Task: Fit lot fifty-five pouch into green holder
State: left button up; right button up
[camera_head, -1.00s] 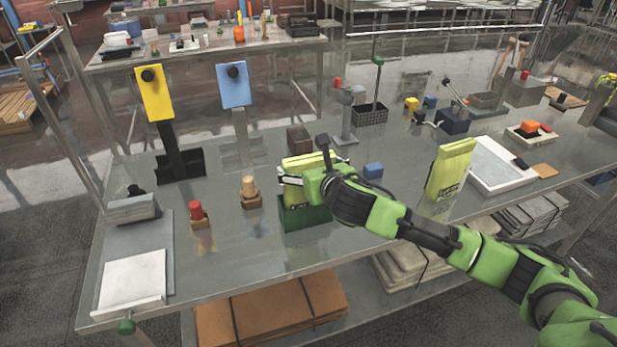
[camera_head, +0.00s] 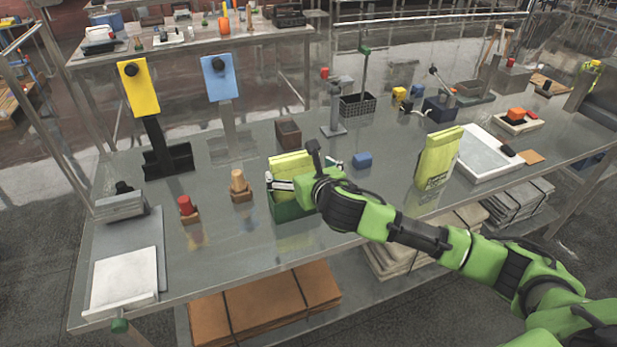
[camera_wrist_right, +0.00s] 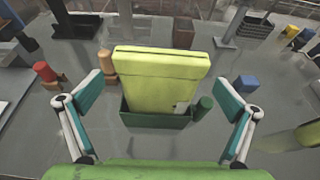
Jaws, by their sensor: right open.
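A yellow-green pouch (camera_head: 290,163) stands upright in the green holder (camera_head: 284,212) near the table's front middle. The wrist view also shows this pouch (camera_wrist_right: 160,75) inside the holder (camera_wrist_right: 152,119). My right gripper (camera_wrist_right: 161,84) is open, with one teal-padded finger on each side of the pouch and a gap on both sides. In the head view my right gripper (camera_head: 306,174) partly hides the pouch and holder. A second yellow-green pouch (camera_head: 437,160) stands on the table to the right. I cannot read either lot number. My left gripper is not in view.
A red-topped peg (camera_head: 186,206) and a tan peg (camera_head: 239,184) stand left of the holder. A blue block (camera_head: 362,160) and a brown block (camera_head: 288,132) sit behind it. A white tray (camera_head: 468,170) lies to the right.

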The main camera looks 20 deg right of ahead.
jog(key=b+v, duration=0.1)
jog(key=v, duration=0.9)
jog(key=shift+s, duration=0.25)
jog(key=shift+r, duration=0.15)
